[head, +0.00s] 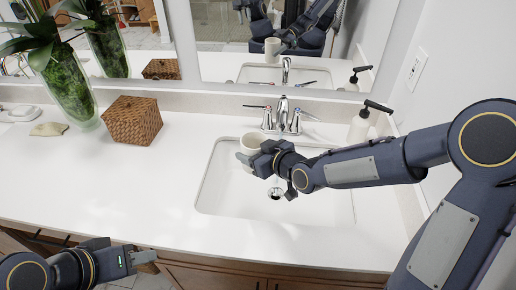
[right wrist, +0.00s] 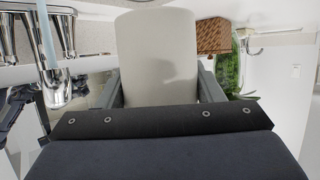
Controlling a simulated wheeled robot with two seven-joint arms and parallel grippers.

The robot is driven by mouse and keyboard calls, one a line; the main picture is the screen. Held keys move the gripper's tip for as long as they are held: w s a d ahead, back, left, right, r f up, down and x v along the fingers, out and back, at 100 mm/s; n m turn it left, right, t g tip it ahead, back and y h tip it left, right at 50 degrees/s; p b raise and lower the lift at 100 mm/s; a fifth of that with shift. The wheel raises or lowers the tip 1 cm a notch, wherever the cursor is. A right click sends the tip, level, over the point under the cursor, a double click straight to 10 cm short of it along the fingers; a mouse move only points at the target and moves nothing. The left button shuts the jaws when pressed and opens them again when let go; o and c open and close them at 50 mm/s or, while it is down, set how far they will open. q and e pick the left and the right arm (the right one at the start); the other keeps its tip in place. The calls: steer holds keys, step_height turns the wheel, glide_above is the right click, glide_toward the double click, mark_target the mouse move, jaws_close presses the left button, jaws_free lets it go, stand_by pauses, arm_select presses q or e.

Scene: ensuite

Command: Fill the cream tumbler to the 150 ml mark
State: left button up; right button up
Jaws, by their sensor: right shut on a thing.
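The cream tumbler (head: 253,142) is held over the left back part of the white sink basin (head: 225,190), left of the faucet (head: 283,117), and looks about upright. My right gripper (head: 250,158) is shut on it. In the right wrist view the tumbler (right wrist: 157,55) stands between the two fingers; its inside and any mark are hidden. The chrome faucet (right wrist: 68,40) shows at the left there, with a pale bluish strip beside it; I cannot tell whether this is running water. My left gripper (head: 143,257) is low at the left, near the counter's front edge, seen side-on.
A soap dispenser (head: 358,126) stands right of the faucet by the wall. A brown woven box (head: 132,120) and a green plant vase (head: 68,88) stand at the back left. A mirror (head: 225,55) rises behind.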

steer(key=w+d+f+b, duration=0.3)
steer(key=f+b, duration=0.1)
steer(key=f, duration=0.4)
steer(key=shift+w+f, duration=0.3)
steer(key=shift+w, duration=0.05)
stand_by(0.6)
steer(key=w+d+p, duration=0.3)
steer(key=w+d, duration=0.2)
steer(key=w, duration=0.2)
steer(key=shift+d+p, duration=0.3)
steer(key=shift+p, duration=0.1)
stand_by(3.4)
stand_by(0.3)
